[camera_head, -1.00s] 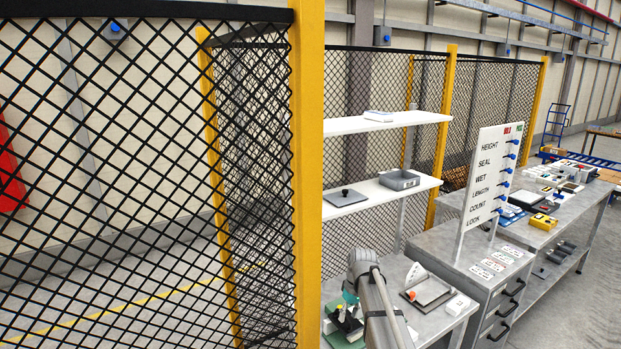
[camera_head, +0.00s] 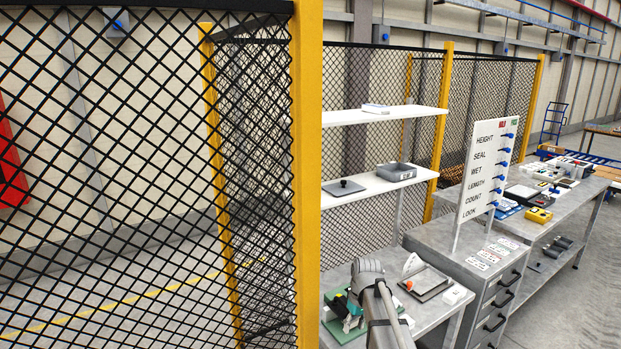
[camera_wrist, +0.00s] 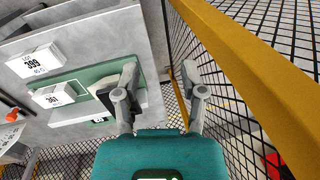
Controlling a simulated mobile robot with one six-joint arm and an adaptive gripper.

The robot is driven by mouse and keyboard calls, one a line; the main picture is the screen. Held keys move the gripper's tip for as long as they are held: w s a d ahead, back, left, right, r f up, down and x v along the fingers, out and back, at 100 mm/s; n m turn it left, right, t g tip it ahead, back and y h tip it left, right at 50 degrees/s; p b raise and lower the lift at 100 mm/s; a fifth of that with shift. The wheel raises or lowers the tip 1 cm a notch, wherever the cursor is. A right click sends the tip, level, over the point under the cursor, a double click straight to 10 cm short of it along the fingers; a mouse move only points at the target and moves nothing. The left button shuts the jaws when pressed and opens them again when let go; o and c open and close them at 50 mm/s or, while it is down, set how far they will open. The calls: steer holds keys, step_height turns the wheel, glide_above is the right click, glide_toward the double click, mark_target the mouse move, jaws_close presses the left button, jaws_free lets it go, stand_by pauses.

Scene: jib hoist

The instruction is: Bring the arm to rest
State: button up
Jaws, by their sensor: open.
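My gripper (camera_wrist: 160,85) shows in the wrist view with its two grey fingers spread apart and nothing between them. Its teal body fills the bottom of that view. The left finger overlaps a green-based item on a grey worktop (camera_wrist: 108,30); I cannot tell whether they touch. In the head view my arm (camera_head: 375,300) rises over the worktop at the lower middle, just right of the yellow post, and the fingers cannot be made out.
A yellow fence post (camera_wrist: 235,55) and black mesh stand close on the right in the wrist view. White labelled blocks (camera_wrist: 36,61) lie left of the fingers. In the head view, a drawer cabinet (camera_head: 455,262) with a lettered board (camera_head: 485,175) stands to the right, and shelves (camera_head: 375,186) behind.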

steer(key=s+d+f+m+b, duration=0.2)
steer(key=s+f+b, duration=0.1)
steer(key=s, duration=0.5)
steer(key=s+d+f+m+h+b, duration=0.1)
steer(key=s+d+f+m+b, duration=0.1)
steer(key=s, duration=0.6)
step_height(320, 180, down, 3)
steer(key=shift+s+d+f+m+t+h+b, duration=0.15)
steer(key=shift+s+d+m+t+h+b, duration=0.25)
steer(key=shift+b, duration=0.8)
